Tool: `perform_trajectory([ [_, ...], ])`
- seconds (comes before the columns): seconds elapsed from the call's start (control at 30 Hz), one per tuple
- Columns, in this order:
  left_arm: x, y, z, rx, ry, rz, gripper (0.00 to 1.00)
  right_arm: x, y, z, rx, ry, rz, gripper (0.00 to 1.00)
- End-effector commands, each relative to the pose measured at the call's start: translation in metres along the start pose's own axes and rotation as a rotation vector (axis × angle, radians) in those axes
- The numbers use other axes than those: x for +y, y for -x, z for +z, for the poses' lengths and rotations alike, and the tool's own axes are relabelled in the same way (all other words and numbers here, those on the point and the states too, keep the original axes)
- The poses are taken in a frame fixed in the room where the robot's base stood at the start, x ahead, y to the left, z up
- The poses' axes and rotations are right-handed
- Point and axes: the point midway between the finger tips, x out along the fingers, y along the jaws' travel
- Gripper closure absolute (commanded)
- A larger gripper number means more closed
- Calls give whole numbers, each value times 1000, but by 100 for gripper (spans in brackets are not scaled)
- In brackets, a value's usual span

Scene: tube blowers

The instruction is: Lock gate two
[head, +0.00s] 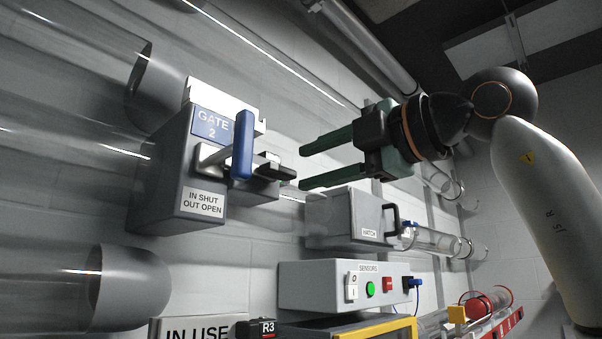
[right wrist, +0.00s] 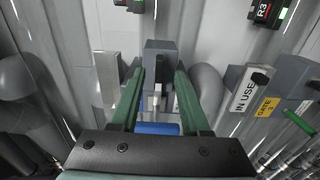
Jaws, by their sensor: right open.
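The gate two box (head: 165,195) is a grey housing on the left in the head view, with a blue "GATE 2" label and an "IN SHUT OUT OPEN" plate. A blue bar handle (head: 243,146) stands out from its front on a metal bracket. A dark block with a black tip (head: 276,168) juts from its right side. My right gripper (head: 302,168) has green fingers, open and empty, pointing left at this block, seemingly just short of it. In the right wrist view the blue handle (right wrist: 156,128) shows between the fingers, with the grey box (right wrist: 160,50) beyond. My left gripper is not in view.
Clear tubes with grey collars (head: 130,285) run along the wall. Below my right gripper are a hatch box (head: 328,218) with a black handle and a sensors box (head: 310,290) with buttons. An "IN USE" sign (head: 195,330) and R3 tag (head: 268,328) sit at the bottom.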

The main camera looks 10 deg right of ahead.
Motion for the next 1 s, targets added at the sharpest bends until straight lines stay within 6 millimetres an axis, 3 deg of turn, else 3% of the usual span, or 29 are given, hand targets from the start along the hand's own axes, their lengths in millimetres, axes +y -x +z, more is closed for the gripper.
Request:
perform_trajectory([
  [0.2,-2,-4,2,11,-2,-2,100,-1,51,1,-2,0,4,54],
  [0.4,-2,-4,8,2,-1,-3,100,0,82,0,-2,1,3,54],
  [0.6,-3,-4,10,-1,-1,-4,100,0,92,0,0,-1,1,54],
  [1.0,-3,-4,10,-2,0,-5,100,0,92,0,-1,-1,1,54],
])
